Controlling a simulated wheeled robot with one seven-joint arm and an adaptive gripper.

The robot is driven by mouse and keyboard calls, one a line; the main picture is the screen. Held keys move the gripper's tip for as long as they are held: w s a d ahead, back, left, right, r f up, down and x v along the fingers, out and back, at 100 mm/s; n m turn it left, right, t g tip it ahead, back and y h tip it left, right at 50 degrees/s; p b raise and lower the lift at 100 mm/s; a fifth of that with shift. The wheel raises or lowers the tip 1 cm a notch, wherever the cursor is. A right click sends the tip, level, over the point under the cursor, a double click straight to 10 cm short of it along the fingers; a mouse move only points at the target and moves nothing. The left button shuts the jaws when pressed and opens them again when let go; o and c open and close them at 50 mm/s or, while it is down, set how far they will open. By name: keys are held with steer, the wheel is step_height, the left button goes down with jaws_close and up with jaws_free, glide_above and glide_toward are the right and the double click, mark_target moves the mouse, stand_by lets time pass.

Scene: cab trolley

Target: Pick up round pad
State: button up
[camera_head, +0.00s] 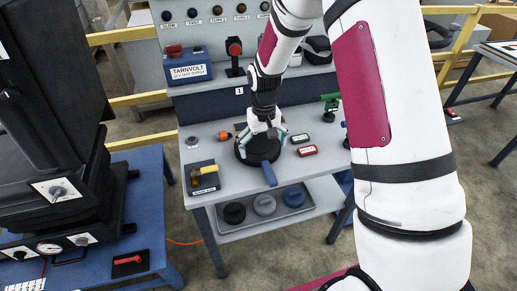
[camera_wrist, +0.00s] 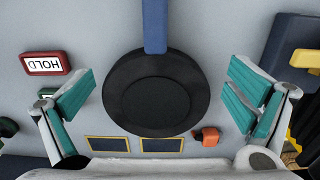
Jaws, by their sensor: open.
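My gripper (camera_head: 263,136) is open and points down over a black round pan (camera_head: 258,158) with a blue handle (camera_head: 270,175) on the grey trolley top. In the wrist view, the teal fingers of my gripper (camera_wrist: 160,98) stand wide apart on either side of the pan (camera_wrist: 150,95), with nothing between them gripped. Several round pads lie in a grey tray (camera_head: 311,204) on the lower shelf: a black one (camera_head: 234,213), a grey one (camera_head: 265,205) and a dark one (camera_head: 293,197). I cannot tell which is the task's pad.
A red HOLD block (camera_head: 307,151), a green block (camera_head: 300,139) and an orange part (camera_head: 225,136) are near the pan. A control panel (camera_head: 215,28) stands behind.

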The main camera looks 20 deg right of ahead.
mark_target(265, 162)
steer(key=f, duration=0.3)
steer(key=s+f, duration=0.1)
steer(key=f, duration=0.1)
steer(key=shift+d+f+p, duration=0.1)
steer(key=shift+d+p, duration=0.2)
steer(key=shift+p, duration=0.1)
steer(key=shift+f, duration=0.55)
jaws_close()
